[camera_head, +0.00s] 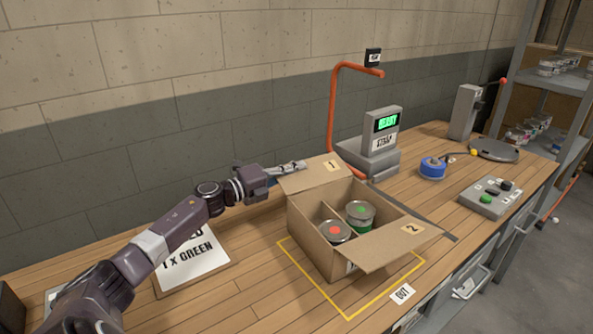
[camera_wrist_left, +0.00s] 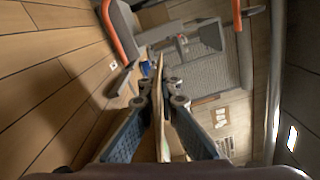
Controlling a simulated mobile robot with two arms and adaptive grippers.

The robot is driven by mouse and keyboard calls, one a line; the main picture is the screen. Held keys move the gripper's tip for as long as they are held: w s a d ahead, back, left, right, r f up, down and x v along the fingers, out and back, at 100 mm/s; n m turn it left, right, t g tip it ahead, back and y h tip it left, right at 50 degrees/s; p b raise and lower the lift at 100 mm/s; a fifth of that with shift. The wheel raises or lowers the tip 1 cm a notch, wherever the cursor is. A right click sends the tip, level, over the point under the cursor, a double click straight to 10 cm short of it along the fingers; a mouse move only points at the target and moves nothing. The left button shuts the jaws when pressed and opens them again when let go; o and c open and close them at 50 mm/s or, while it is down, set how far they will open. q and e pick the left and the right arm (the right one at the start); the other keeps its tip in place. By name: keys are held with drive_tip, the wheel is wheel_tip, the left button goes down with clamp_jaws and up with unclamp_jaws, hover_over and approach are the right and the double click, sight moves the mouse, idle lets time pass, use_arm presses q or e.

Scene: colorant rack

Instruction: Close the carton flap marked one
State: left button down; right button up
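The open cardboard carton (camera_head: 314,246) stands on the bench. Its flap marked 1 (camera_head: 312,177) is folded outward at the back left, and its flap marked 2 (camera_head: 385,250) is folded outward at the front right. My left gripper (camera_head: 288,169) is at the left edge of flap 1, with a finger above the flap. In the left wrist view the gripper's fingers (camera_wrist_left: 159,92) lie on both sides of the thin flap, seen edge-on. Whether they press on it is unclear. Two cans, red-marked (camera_head: 335,231) and green-marked (camera_head: 360,212), stand in the carton. My right gripper is not seen.
A scale with a green display (camera_head: 383,135) and an orange bent post (camera_head: 333,110) stand behind the carton. A printed sign (camera_head: 190,262) lies to the left under my arm. A button box (camera_head: 487,197) and blue roll (camera_head: 432,169) are to the right.

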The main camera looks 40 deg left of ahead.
sight(289, 180)
use_arm(q)
drive_tip(key=r+m, duration=0.2)
drive_tip(key=shift+s+d+m+b, duration=0.15)
drive_tip(key=shift+d+m+b, duration=0.15)
drive_tip(key=shift+d+b, duration=0.1)
drive_tip(key=shift+s+d+r+m+b, duration=0.1)
drive_tip(key=shift+d+r+m+b, duration=0.2)
drive_tip(key=shift+m, duration=0.35)
drive_tip(key=shift+s+d+r+m+b, duration=0.1)
drive_tip(key=shift+d+r+m, duration=0.25)
drive_tip(key=shift+r+m, duration=0.25)
drive_tip(key=shift+s+d+r+m+b, duration=0.15)
drive_tip(key=shift+d+r+m, duration=0.15)
drive_tip(key=shift+m, duration=0.45)
drive_tip(key=c, duration=2.2)
unclamp_jaws()
drive_tip(key=shift+v, duration=2.25)
drive_tip(key=v, duration=0.7)
drive_tip(key=shift+s, duration=0.2)
drive_tip(key=shift+c, duration=0.2)
